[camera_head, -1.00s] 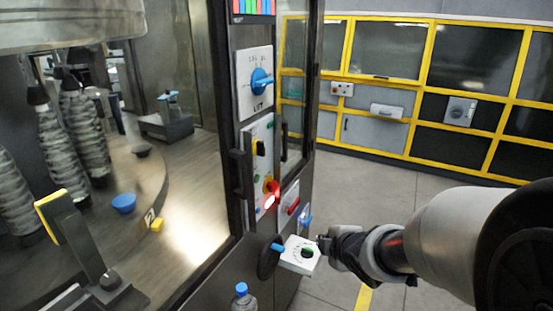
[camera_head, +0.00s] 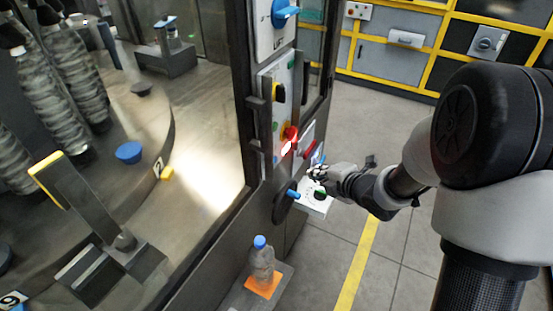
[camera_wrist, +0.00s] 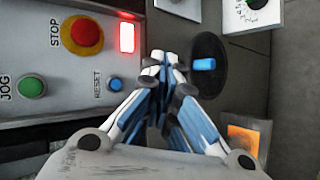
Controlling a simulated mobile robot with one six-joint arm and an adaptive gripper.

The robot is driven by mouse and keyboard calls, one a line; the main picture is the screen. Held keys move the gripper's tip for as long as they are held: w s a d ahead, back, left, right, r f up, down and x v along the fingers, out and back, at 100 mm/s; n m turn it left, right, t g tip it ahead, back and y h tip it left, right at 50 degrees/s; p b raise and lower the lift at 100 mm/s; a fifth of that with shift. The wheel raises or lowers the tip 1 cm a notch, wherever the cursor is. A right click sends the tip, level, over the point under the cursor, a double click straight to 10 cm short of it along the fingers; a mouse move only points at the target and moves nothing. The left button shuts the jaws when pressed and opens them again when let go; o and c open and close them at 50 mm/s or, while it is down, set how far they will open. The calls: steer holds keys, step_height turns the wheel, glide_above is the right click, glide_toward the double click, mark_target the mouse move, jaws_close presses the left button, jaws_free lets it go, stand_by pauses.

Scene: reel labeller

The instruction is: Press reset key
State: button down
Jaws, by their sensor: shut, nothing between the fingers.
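The reset key is a small blue round button (camera_wrist: 115,84) beside the word RESET on a grey panel (camera_wrist: 60,110) in the wrist view. My gripper (camera_wrist: 165,62) is shut and empty. Its tips show just right of the reset key and below a lit red lamp (camera_wrist: 127,37); I cannot tell the gap to the panel. In the head view my gripper (camera_head: 318,172) is beside the machine's side, just above a white box with a green knob (camera_head: 320,192). The reset key cannot be made out there.
The red STOP button (camera_wrist: 84,34) on its yellow ring and the green JOG button (camera_wrist: 32,87) share the panel. A blue handle on a black disc (camera_wrist: 204,64) lies right of the fingers. A bottle (camera_head: 262,262) stands lower down. Open floor lies right.

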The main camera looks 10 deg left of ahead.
steer(key=w+a+b, duration=0.1)
steer(key=w+a, duration=0.2)
steer(key=a, duration=0.5)
steer(key=shift+a, duration=0.1)
stand_by(1.4)
steer(key=shift+w+a+b, duration=0.1)
steer(key=shift+a+b, duration=0.2)
steer(key=shift+b, duration=0.1)
steer(key=shift+w+a, duration=0.2)
steer(key=shift+a, duration=0.25)
stand_by(0.5)
steer(key=shift+d, duration=0.1)
steer(key=shift+s+d+b, duration=0.3)
steer(key=shift+s+d, duration=0.05)
steer(key=shift+d, duration=0.35)
steer(key=shift+s+d, duration=0.3)
steer(key=shift+d, duration=0.5)
steer(key=shift+s+d, duration=0.25)
steer(key=shift+d, duration=0.55)
steer(key=shift+s+d, duration=0.3)
steer(key=shift+d, duration=0.5)
